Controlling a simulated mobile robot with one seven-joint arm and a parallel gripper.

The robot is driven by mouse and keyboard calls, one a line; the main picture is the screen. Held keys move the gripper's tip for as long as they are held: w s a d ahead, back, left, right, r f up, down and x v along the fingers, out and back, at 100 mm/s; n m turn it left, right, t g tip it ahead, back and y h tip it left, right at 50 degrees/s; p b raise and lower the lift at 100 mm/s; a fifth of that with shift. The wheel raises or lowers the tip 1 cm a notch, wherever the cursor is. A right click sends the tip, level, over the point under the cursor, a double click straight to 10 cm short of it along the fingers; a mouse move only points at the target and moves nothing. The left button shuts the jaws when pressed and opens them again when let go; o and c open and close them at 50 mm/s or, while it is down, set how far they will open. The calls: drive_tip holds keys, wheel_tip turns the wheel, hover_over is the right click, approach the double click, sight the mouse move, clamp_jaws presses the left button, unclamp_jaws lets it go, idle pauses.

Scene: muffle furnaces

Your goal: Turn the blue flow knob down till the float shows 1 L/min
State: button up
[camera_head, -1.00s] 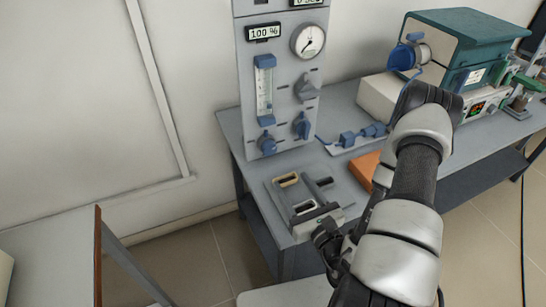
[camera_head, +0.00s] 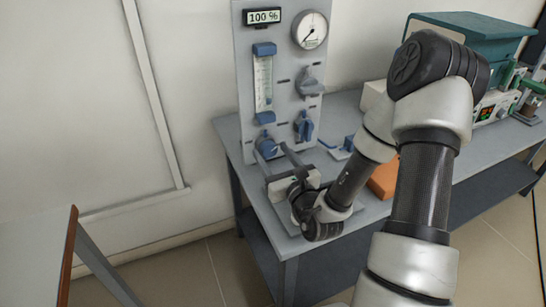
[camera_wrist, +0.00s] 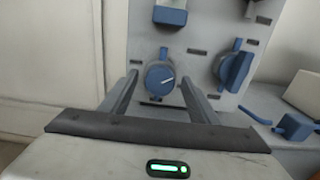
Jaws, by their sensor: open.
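The blue flow knob (camera_head: 266,146) is at the lower left of the grey panel, under the flow tube (camera_head: 263,85).
A second blue knob (camera_head: 303,127) is to the right, with a grey valve handle (camera_head: 310,82) above it. A display (camera_head: 263,16) reads 100 % beside a round gauge (camera_head: 310,30). An orange block (camera_head: 384,180) lies on the bench (camera_head: 228,130).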

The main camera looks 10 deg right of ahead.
drive_tip(key=c, duration=1)
drive_tip(key=shift+r+n+p, duration=0.1)
drive_tip(key=shift+n+p, duration=0.2)
drive_tip(key=shift+p, duration=0.15)
drive_tip(key=shift+c, duration=0.2)
drive_tip(key=o, duration=1)
drive_tip(key=shift+o, duration=0.2)
drive_tip(key=shift+s, duration=0.1)
drive_tip(key=s+d+p, duration=0.1)
drive_tip(key=s+p, duration=0.2)
drive_tip(key=s, duration=0.2)
drive_tip(key=s+d+p, duration=0.1)
drive_tip(key=s+p, duration=0.3)
drive_tip(key=s, duration=0.1)
drive_tip(key=s+d+p, duration=0.1)
drive_tip(key=s+p, duration=0.3)
drive_tip(key=s, duration=0.1)
drive_tip(key=shift+s, duration=0.25)
drive_tip(key=shift+s+d, duration=0.2)
drive_tip(key=shift+s, duration=0.55)
